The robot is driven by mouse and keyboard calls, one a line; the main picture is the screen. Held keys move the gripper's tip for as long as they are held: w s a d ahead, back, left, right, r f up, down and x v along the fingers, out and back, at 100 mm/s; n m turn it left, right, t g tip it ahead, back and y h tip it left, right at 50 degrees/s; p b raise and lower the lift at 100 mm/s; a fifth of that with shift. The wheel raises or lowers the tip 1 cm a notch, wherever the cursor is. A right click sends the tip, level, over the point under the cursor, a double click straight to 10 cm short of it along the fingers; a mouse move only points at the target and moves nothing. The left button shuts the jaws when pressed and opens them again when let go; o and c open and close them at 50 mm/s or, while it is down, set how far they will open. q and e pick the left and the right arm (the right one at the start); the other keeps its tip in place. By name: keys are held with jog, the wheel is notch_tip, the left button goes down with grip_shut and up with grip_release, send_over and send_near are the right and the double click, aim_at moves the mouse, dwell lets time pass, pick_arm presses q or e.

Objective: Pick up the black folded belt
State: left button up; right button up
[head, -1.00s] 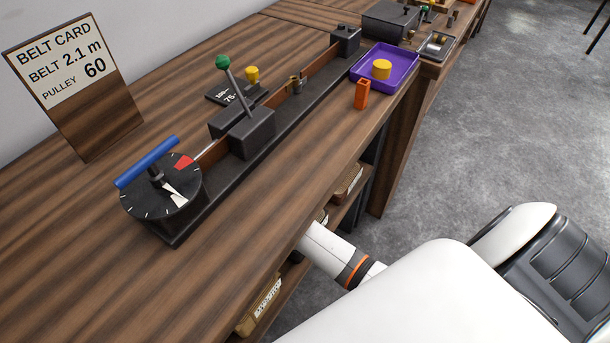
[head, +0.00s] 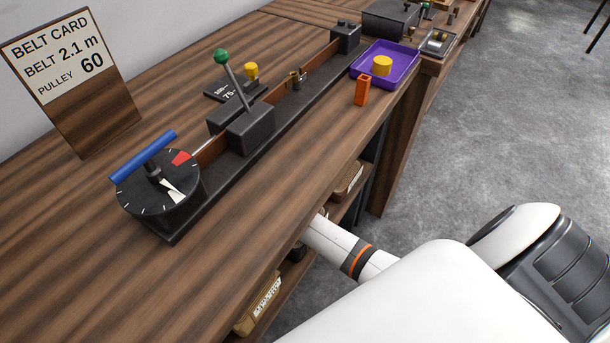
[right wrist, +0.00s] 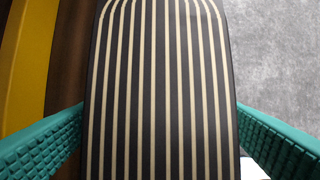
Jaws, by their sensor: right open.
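In the right wrist view a black folded belt (right wrist: 160,95) with several pale lengthwise stripes fills the middle of the picture. My right gripper (right wrist: 160,135) is open, with one teal finger on each side of the belt. The fingertips lie close to the belt's edges; I cannot tell whether they touch it. In the head view the belt and the right gripper are hidden below the bench edge, where my white arm reaches in. My left gripper is in no view.
A wooden bench (head: 250,215) carries a black tension rig (head: 262,140) with a green-knobbed lever and a blue-handled dial (head: 158,190). A purple tray (head: 398,52) and an orange block (head: 362,90) stand near its edge. A labelled box (head: 262,303) sits on the lower shelf.

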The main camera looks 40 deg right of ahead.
jog(key=shift+f, duration=0.25)
jog(key=shift+c, duration=0.5)
jog(key=c, duration=1.5)
jog(key=shift+w+r, duration=0.1)
jog(key=shift+c, duration=0.4)
jog(key=shift+r, duration=0.15)
